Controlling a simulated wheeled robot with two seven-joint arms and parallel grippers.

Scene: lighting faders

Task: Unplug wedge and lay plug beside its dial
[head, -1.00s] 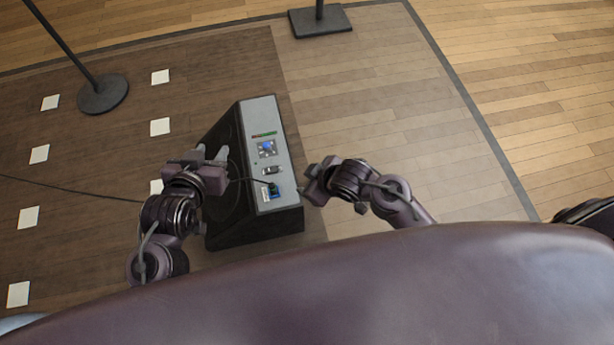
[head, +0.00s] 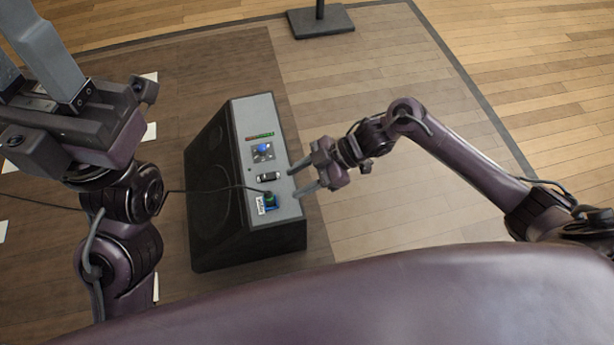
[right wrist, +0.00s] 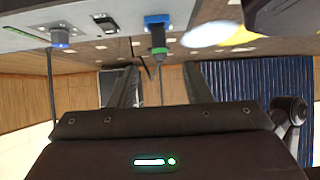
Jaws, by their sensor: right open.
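The wedge (head: 217,190) is a black floor speaker with a grey control panel (head: 258,112) on its right side. The plug (head: 269,196), dark with a green ring, sits in a blue socket (head: 271,207) near the panel's lower end. It also shows in the right wrist view (right wrist: 158,40), still in the socket. The blue dial (head: 262,148) is farther up the panel. My right gripper (head: 293,183) is open and empty at the panel's right edge, its fingers pointing toward the plug but apart from it. My left gripper (head: 14,40) is open and empty at upper left.
A black switch (head: 268,177) lies between dial and socket. A cable (head: 215,190) runs from the plug leftward over the speaker. A stand base (head: 320,20) is at the back. The floor right of the wedge is clear.

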